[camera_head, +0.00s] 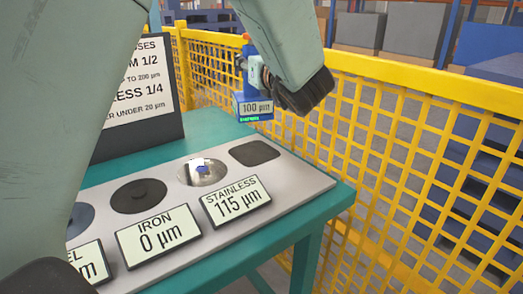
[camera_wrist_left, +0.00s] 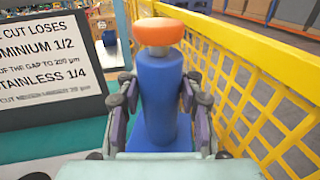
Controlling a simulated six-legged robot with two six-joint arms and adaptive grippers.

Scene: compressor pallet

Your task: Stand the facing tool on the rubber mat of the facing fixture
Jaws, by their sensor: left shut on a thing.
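The facing tool has a blue body with an orange knob on top (camera_wrist_left: 163,32). In the head view it hangs upright over the far right end of the table, with a 100 µm display (camera_head: 257,108) at its lower end. My left gripper (camera_wrist_left: 163,105) is shut around the blue body; it also shows in the head view (camera_head: 254,75). The facing fixture is a grey plate (camera_head: 285,198) on the table. Its dark, rounded-square rubber mat (camera_head: 255,153) is bare, below the tool. The tool's underside is hidden. My right gripper is out of view.
The plate also holds a shiny stainless disc (camera_head: 202,172) and a dark iron disc (camera_head: 138,196), with labels reading 115 µm (camera_head: 236,201) and 0 µm (camera_head: 158,234). A sign board (camera_head: 140,95) stands behind. A yellow mesh fence (camera_head: 400,150) runs close on the right.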

